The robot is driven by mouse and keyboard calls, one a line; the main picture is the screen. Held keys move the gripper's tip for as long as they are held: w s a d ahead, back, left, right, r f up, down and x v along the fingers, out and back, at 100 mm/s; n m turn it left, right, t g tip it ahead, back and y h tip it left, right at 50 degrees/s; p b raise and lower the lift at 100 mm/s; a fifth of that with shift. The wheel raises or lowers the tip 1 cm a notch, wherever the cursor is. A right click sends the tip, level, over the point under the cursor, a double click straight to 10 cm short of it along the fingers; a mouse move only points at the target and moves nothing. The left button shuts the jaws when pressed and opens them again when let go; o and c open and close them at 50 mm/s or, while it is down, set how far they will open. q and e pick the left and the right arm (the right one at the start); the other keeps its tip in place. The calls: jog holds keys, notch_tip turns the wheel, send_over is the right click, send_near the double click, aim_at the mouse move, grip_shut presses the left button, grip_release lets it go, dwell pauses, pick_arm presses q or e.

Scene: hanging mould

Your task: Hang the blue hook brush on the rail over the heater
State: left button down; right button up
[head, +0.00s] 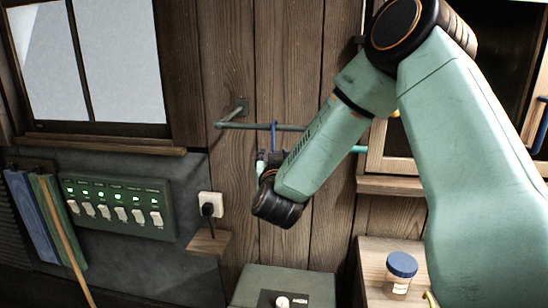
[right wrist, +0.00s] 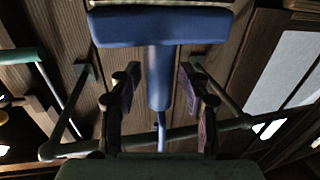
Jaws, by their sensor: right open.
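The blue hook brush (right wrist: 160,28) shows in the right wrist view, with its wide head at the top and its handle running down to a thin hook. In the head view, the blue hook (head: 274,134) reaches up to the rail (head: 236,125) and appears to loop over it. My right gripper (right wrist: 158,76) is open, with one finger on each side of the handle and gaps between. In the head view, my right forearm and wrist hide most of the brush. The heater (head: 285,282) is the green box below the rail. My left gripper is not in view.
A green switch panel (head: 117,203) and a socket with a plug (head: 209,205) are on the wall to the left. A small wooden shelf (head: 209,242) sits below the socket. A blue-lidded jar (head: 401,270) stands on a wooden surface to the right.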

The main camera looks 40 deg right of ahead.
jog(key=v, duration=1.2)
jog(key=shift+f, duration=0.1)
jog(key=s+a+f+n+g+y+b, duration=0.1)
jog(key=a+f+n+g+y+b, duration=0.2)
jog(key=f, duration=0.7)
jog(key=s+a+f+g+y+b, duration=0.1)
jog(key=s+a+f+y, duration=0.15)
jog(key=a+f, duration=0.45)
jog(key=s+a+f+n+g+y+b, duration=0.1)
jog(key=a+f+n+y+b, duration=0.2)
jog(key=f, duration=0.9)
jog(key=s+a+f+n+g+y+b, duration=0.1)
jog(key=s+a+f+g+y+b, duration=0.2)
jog(key=s+f, duration=2)
notch_tip(320, 180, down, 4)
jog(key=g+b, duration=0.5)
jog(key=b, duration=0.2)
jog(key=shift+s+a+n+g+b, duration=0.25)
jog(key=shift+s+n+g+b, duration=0.05)
jog(key=shift+s+b, duration=0.1)
